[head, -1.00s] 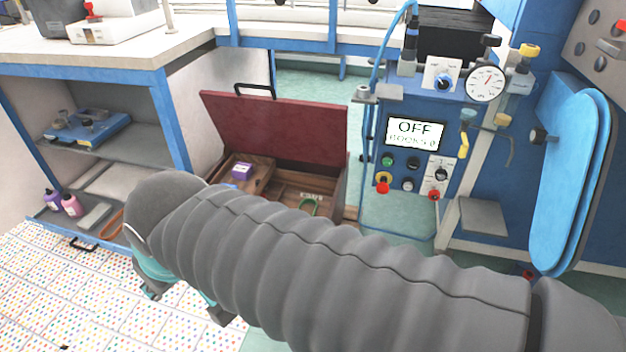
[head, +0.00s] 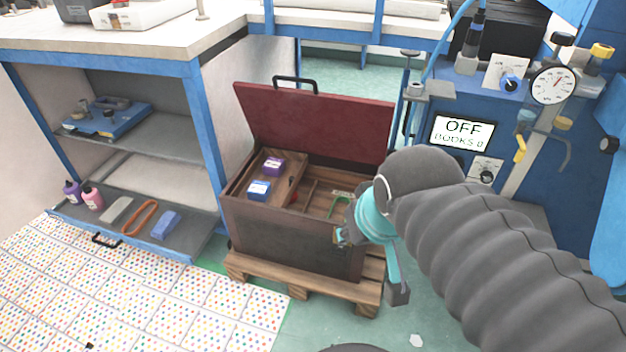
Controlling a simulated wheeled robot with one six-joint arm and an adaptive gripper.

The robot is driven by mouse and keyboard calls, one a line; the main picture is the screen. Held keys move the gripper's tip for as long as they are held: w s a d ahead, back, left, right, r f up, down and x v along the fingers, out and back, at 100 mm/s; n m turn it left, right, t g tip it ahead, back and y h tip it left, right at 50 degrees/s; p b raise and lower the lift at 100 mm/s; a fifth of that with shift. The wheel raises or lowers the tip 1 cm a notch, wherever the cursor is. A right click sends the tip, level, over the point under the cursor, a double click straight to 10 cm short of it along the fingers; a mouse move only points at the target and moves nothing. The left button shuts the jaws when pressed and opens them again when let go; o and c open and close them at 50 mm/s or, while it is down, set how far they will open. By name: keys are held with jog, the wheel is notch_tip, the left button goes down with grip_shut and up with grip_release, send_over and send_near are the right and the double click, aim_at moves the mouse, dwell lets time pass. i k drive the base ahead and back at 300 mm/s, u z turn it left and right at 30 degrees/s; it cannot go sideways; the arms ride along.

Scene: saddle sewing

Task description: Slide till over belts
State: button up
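A dark wooden chest (head: 290,238) stands with its red lid (head: 315,125) raised. The till (head: 285,190), a shallow wooden tray, sits at the left inside it and carries a purple box (head: 273,166) and a blue-and-white box (head: 259,189). To its right are divided compartments with a green loop (head: 338,207), which may be a belt, and a partly hidden red item (head: 293,197). My gripper (head: 370,265) is at the chest's front right corner, its two fingers spread apart with nothing seen between them.
The chest stands on a wooden pallet (head: 300,288). At left, a pull-out shelf (head: 190,241) holds bottles, an orange loop (head: 140,218) and a blue block (head: 166,225). A blue machine panel (head: 462,131) reading OFF stands behind my arm.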

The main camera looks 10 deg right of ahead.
aim_at(283, 186)
jog(key=k, duration=0.65)
jog(key=u, duration=0.8)
jog(key=i, duration=1.05)
jog(key=z, duration=0.6)
jog(key=i, duration=0.4)
jog(key=z, duration=0.45)
